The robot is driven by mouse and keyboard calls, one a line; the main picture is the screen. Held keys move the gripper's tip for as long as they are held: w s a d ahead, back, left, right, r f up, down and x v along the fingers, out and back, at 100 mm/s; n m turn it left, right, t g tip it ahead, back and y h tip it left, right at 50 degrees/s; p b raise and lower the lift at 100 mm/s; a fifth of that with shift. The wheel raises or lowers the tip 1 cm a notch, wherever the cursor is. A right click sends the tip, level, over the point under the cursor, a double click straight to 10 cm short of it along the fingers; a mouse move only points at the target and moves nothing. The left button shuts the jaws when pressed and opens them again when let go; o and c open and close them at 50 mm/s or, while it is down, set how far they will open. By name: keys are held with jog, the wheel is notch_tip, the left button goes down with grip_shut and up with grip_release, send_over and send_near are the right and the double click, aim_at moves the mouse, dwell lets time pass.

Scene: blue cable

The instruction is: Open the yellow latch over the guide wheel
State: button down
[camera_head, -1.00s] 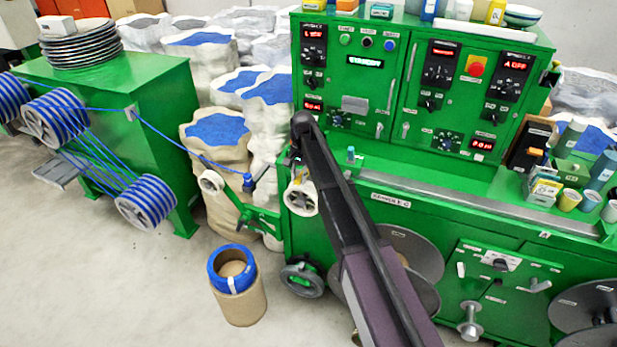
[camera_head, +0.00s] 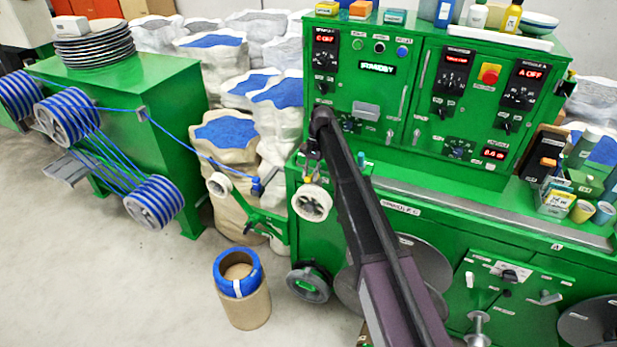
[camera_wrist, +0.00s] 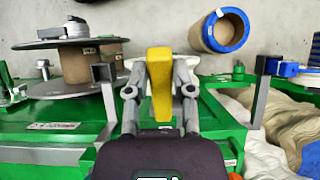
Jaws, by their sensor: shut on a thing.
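The yellow latch (camera_wrist: 159,75) stands in the middle of the wrist view, between the two fingers of my gripper (camera_wrist: 160,92). My gripper is shut on it. The white guide wheel (camera_head: 312,203) is at the left end of the green machine in the head view, just below my gripper (camera_head: 309,172). Only a small yellow spot of the latch shows above the wheel there. In the wrist view the wheel is mostly hidden behind the latch and fingers. I cannot tell from these frames how far the latch is turned.
The green machine (camera_head: 450,215) fills the right side. A cardboard tube with a blue roll (camera_head: 240,285) stands on the floor. Filled sacks (camera_head: 225,150) stand behind.

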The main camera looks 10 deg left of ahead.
dwell(0.3)
jog(key=shift+c, duration=2.4)
grip_release()
jog(key=shift+a, duration=0.1)
